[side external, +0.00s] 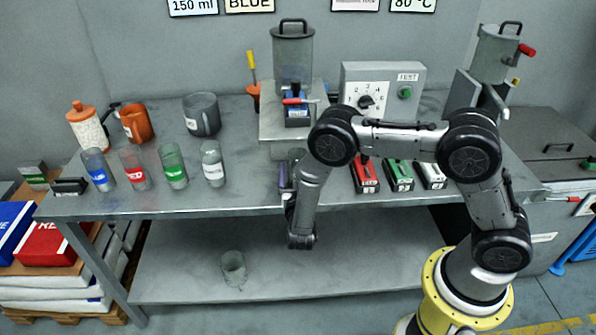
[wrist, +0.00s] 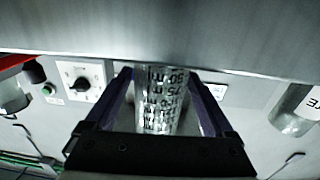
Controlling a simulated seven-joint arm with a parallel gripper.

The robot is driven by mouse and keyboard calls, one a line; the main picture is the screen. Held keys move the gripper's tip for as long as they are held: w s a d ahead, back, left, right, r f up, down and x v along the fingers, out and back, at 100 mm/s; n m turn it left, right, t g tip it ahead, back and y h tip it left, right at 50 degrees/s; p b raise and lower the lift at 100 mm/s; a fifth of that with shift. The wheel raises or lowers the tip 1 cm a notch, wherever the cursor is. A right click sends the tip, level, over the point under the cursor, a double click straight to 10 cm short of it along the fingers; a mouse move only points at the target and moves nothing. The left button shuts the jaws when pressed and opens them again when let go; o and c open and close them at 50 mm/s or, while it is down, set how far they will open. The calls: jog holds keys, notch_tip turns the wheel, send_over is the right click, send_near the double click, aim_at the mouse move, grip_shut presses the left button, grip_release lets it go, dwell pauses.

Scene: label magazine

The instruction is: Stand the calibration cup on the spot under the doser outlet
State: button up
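My gripper (wrist: 162,72) points level toward the back of the bench; its purple fingers lie on both sides of a clear calibration cup with black graduations (wrist: 160,105). The fingertips appear to touch the cup's sides, so the gripper looks shut on it. In the side external view my gripper (side external: 289,177) is at the bench's front edge, partly hidden by my arm.
Glasses labelled blue (side external: 98,170), red (side external: 134,169), green (side external: 173,166) and white (side external: 213,164) stand to the left. Red, green and white units (side external: 398,175) lie to the right, below the dial box (side external: 380,90). Another clear cup (side external: 233,268) is on the lower shelf.

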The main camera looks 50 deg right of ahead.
jog(key=shift+o, duration=0.6)
jog(key=shift+a, duration=0.1)
jog(key=v, duration=1.3)
jog(key=shift+s+a, duration=0.2)
jog(key=shift+s, duration=0.1)
